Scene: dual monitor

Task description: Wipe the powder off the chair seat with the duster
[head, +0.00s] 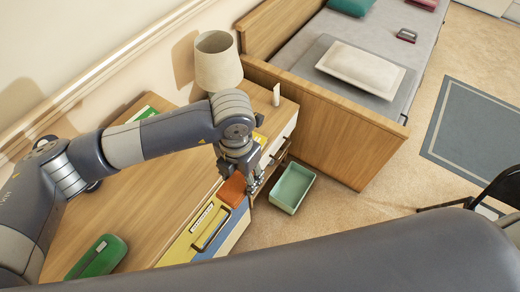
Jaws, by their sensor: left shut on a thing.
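My left gripper (250,178) reaches down over the front edge of the wooden desk. It is shut on an orange-brown block (232,190), which looks like the duster, though its shape is partly hidden by the fingers. A black chair (505,187) shows only in part at the right edge; its seat surface is mostly out of view or hidden, and I see no powder. My right gripper is not in view.
A lamp (217,62) and a green case (97,256) are on the desk. A bed (330,130) stands behind; carpet near the blue rug (478,130) is clear.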

